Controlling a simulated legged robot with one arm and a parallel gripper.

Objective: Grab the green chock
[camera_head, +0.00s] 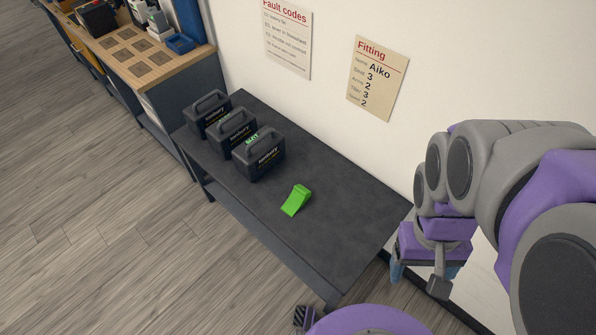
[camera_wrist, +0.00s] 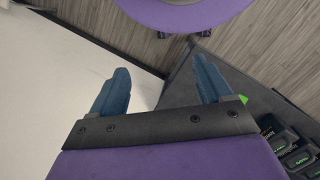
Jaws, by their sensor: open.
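The green chock (camera_head: 297,200) is a bright green wedge lying on the dark bench top, right of the black battery cases in the head view. In the wrist view only a small green tip of the chock (camera_wrist: 244,99) shows beside my gripper's right finger; the rest is hidden. My gripper (camera_wrist: 157,90) has two blue fingers spread wide with nothing between them. In the head view my arm is at the right, and the gripper shows only partly beyond the bench's right end, apart from the chock.
The dark bench (camera_head: 345,205) stands against the white wall. Black battery cases (camera_head: 258,155) line its left part. A wooden-topped workbench (camera_head: 165,68) is at the upper left. Two posters (camera_head: 377,77) hang on the wall. The bench top around the chock is clear, with open wood floor in front.

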